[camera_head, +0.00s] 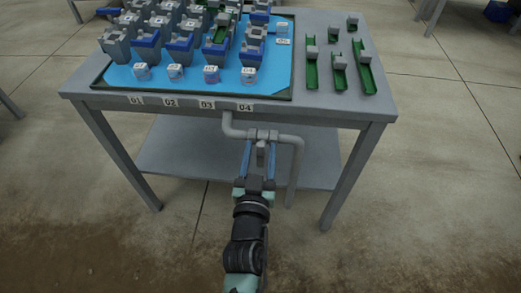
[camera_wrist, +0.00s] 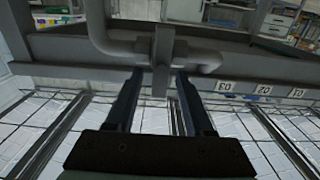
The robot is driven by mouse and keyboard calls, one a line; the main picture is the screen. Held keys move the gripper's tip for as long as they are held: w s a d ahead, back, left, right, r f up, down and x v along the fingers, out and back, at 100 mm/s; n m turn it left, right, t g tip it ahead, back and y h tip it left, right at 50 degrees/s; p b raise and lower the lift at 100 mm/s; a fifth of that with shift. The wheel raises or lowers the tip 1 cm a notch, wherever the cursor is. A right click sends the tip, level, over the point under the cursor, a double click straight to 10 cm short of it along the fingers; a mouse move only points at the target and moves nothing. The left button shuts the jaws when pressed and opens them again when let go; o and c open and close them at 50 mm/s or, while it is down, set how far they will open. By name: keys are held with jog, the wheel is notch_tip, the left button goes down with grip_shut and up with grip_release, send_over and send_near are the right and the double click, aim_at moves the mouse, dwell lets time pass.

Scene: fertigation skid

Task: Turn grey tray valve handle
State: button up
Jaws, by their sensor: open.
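A grey pipe (camera_head: 228,122) drops from under the table front and bends right into a grey valve (camera_head: 263,134). The grey valve handle (camera_head: 261,153) hangs below the valve body. It also shows in the wrist view as a grey bar (camera_wrist: 161,78). My gripper (camera_head: 260,150) is open, its blue fingers on the left and right of the handle. In the wrist view, my gripper (camera_wrist: 160,75) has a fingertip on each side of the bar, with a visible gap at each side. Whether the fingers reach deep enough around the handle is hard to tell.
The valve is in front of a grey table (camera_head: 340,105) with a lower shelf (camera_head: 190,160). On top sit a blue-lined tray (camera_head: 97,85) with several grey and blue pots, and several green channels (camera_head: 367,80) at right. Number labels line the front edge. The floor in front is clear.

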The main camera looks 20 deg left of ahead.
jog(key=shift+w+a, duration=0.15)
jog(key=shift+w, duration=0.3)
grip_shut()
